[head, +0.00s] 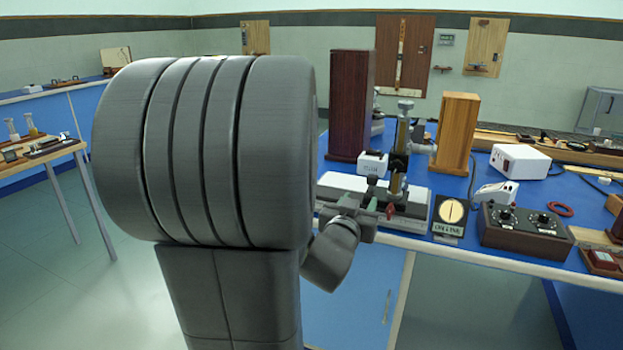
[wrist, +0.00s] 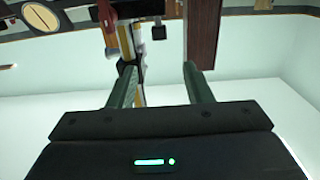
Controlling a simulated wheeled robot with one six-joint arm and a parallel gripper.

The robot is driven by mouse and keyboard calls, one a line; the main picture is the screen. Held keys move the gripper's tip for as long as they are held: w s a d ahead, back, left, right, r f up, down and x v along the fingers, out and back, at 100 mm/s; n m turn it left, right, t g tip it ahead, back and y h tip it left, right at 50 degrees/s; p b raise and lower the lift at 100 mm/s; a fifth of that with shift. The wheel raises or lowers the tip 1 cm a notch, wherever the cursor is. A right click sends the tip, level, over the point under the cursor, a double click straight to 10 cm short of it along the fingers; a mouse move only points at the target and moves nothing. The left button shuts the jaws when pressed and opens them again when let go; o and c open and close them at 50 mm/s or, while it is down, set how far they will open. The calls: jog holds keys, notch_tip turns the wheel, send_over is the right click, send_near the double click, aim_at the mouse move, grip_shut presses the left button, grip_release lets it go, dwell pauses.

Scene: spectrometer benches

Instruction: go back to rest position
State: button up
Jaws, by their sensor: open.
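My gripper (wrist: 158,76) is open in the wrist view, its two green fingers apart with nothing clearly held between them. A stand with yellow and dark parts (wrist: 125,42) shows beyond the left finger, partly hidden by it. In the head view my large grey arm links cover the left middle, and the hand end is by the front edge of the blue bench (head: 575,270). The fingers are hard to make out there, close to the grey and white apparatus (head: 412,222).
On the bench stand a dark wooden block (head: 350,105), a light wooden block (head: 455,133), a dial plate (head: 449,213), a control box with knobs (head: 525,228) and a white box (head: 520,161). A wooden table (head: 62,149) is at left. Floor shows between.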

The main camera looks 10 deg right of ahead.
aim_at(370, 179)
jog(key=x, duration=1.3)
jog(key=shift+w+d+b, duration=0.15)
jog(key=shift+b, duration=0.15)
jog(key=shift+a, duration=0.2)
